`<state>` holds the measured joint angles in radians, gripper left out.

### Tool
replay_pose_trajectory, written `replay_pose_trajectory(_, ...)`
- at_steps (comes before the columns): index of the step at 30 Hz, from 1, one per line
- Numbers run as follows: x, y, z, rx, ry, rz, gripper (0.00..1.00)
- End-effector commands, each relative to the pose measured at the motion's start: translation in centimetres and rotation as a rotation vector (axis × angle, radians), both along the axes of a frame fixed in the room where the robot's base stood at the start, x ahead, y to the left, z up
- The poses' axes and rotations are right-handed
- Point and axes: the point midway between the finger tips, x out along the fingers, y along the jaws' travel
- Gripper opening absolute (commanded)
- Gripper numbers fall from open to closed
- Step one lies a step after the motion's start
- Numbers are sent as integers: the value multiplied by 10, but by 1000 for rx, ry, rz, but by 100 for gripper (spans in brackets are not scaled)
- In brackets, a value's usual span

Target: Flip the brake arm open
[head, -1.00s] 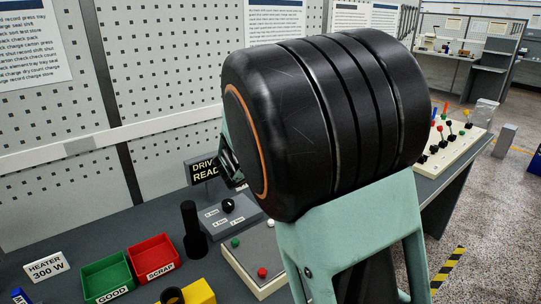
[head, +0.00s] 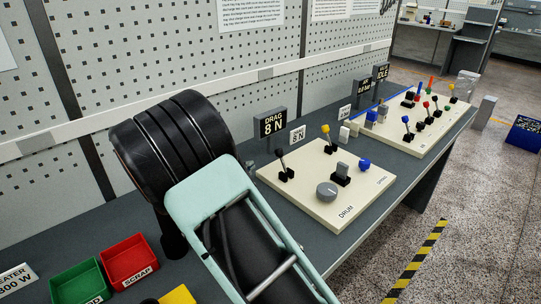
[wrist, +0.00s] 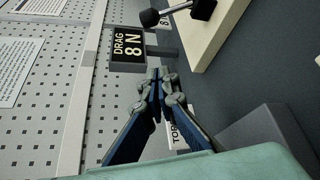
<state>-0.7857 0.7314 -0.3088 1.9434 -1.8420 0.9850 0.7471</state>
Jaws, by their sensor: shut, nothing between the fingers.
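A cream panel marked DRUM (head: 318,216) lies on the bench in the head view. No label I can read says which one is the brake arm. In the wrist view my gripper (wrist: 157,78) is shut and empty, close to the DRAG 8 N sign in the picture. A black-knobbed lever (wrist: 150,17) on the panel corner lies ahead of it, apart. My arm hides the gripper in the head view.
The DRAG 8 N sign (head: 271,123) stands behind the panel's left corner, and a smaller sign (head: 297,135) is beside it. A second panel (head: 425,130) with several levers lies farther right. Green (head: 77,281) and red (head: 129,258) bins sit at front left.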

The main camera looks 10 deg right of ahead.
Motion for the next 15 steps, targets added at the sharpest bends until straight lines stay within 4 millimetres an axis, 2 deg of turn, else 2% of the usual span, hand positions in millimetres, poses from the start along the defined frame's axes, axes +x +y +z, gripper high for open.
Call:
replay_pose_trajectory(5, 4, -3, -1, -1, 0, -2, 0)
replay_pose_trajectory(8, 14, -9, -3, -1, 0, -2, 0)
replay_pose_trajectory(15, 55, -34, -13, -1, -1, -4, 0)
